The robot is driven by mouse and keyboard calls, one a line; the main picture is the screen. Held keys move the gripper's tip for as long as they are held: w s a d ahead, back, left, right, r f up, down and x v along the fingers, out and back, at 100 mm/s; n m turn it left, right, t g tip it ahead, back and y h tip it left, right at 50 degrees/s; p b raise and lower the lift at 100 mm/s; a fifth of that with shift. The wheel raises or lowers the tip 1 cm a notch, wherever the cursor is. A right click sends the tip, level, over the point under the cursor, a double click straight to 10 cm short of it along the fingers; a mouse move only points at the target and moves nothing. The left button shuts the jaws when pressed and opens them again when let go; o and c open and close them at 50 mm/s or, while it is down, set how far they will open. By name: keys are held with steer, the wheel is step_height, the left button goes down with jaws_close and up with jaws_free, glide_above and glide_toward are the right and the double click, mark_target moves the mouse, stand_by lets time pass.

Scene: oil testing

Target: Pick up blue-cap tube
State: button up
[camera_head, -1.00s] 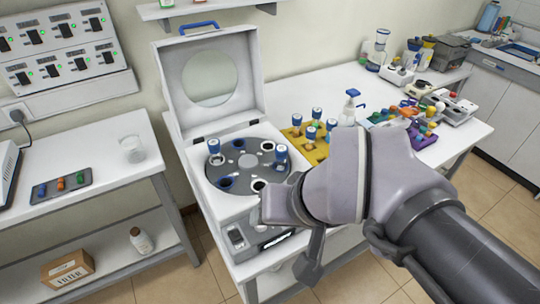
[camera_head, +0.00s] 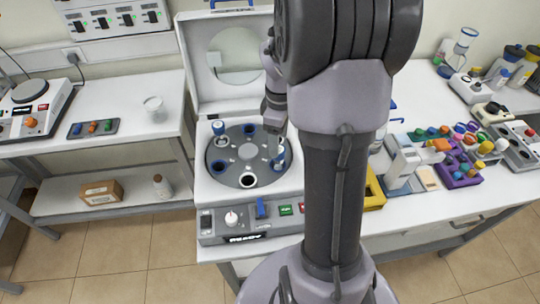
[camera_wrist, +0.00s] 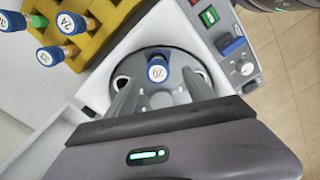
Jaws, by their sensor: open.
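A blue-cap tube (camera_head: 278,160) stands in the right side of the grey rotor (camera_head: 245,180) in the open white centrifuge (camera_head: 205,211). In the wrist view, its numbered cap (camera_wrist: 157,70) shows just beyond and between my fingertips. My gripper (camera_wrist: 159,82) is open and empty, pointing down at the rotor; in the head view it (camera_head: 275,140) is close to that tube. I cannot tell whether the fingers reach beside the cap. A second blue-cap tube (camera_head: 218,128) stands at the rotor's upper left. Other rotor holes look empty.
The raised lid (camera_head: 236,58) stands behind the rotor. A yellow rack (camera_wrist: 98,42) with several blue-cap tubes is beside the centrifuge, partly hidden by my arm in the head view. A colourful rack (camera_head: 462,175) is at the right. Control buttons (camera_head: 285,210) line the centrifuge front.

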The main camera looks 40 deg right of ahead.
mark_target(278, 159)
step_height(278, 159, down, 4)
steer(key=shift+f+b, duration=0.2)
steer(key=shift+b, duration=0.35)
step_height(278, 159, down, 5)
steer(key=shift+w+d+f+b, duration=0.1)
steer(key=shift+d+b, duration=0.05)
steer(key=shift+b, duration=1.1)
jaws_close()
